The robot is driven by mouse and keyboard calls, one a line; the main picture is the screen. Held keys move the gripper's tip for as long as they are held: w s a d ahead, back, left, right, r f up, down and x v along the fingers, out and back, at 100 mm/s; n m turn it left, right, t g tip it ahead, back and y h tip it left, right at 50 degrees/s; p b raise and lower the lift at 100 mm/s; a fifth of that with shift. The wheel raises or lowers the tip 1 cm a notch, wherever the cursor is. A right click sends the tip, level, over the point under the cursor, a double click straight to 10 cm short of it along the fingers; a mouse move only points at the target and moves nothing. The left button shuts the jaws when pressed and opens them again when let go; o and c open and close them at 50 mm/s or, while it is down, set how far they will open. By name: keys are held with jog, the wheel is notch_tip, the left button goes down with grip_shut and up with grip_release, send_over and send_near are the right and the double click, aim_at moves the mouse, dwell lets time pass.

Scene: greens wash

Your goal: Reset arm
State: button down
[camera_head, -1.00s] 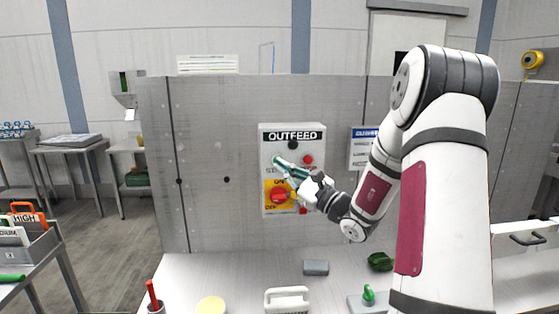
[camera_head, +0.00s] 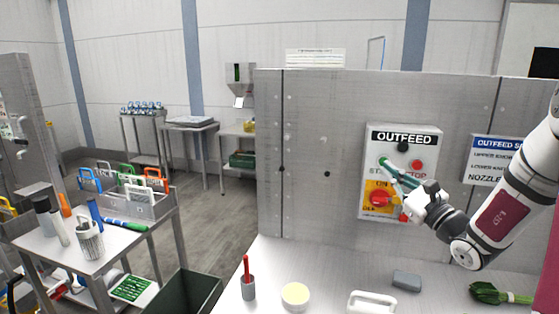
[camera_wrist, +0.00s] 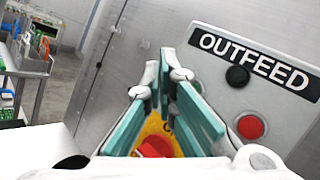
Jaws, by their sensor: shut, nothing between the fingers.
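My gripper (camera_head: 394,170) is in front of the OUTFEED panel (camera_head: 377,137) on the grey upright wall. Its teal fingers are shut and empty. In the wrist view the fingers (camera_wrist: 187,95) stand in front of the panel (camera_wrist: 212,62). A red rotary knob (camera_wrist: 155,147) on a yellow plate shows between and below them. The panel has a black button (camera_head: 403,146) and a red button (camera_head: 416,165). The fingers cover part of the panel, and I cannot tell whether they touch it.
A cluttered cart (camera_head: 32,240) and a dark bin (camera_head: 187,297) stand left.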

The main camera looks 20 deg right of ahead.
jog(key=s+a+r+n+g+y, duration=0.1)
jog(key=a+n+g+y, duration=0.35)
jog(key=a, duration=0.45)
jog(key=s+a+r+n+g+y, duration=0.1)
jog(key=s+a+n+g+y, duration=0.25)
jog(key=a, duration=0.65)
jog(key=s+a+f+n+g, duration=0.2)
jog(key=s+a+n+g, duration=0.55)
jog(key=a, duration=0.35)
jog(key=s+a+f+n+g+h, duration=0.1)
jog(key=s+f+n+g+h, duration=0.2)
jog(key=s+n+h, duration=0.65)
jog(key=s+d+r+n+t+h, duration=0.2)
jog(key=s+d+n+t+h, duration=0.1)
jog(key=s+d, duration=0.3)
jog(key=shift+s+d, duration=0.4)
jog(key=shift+s, duration=0.15)
jog(key=shift+d+r, duration=0.1)
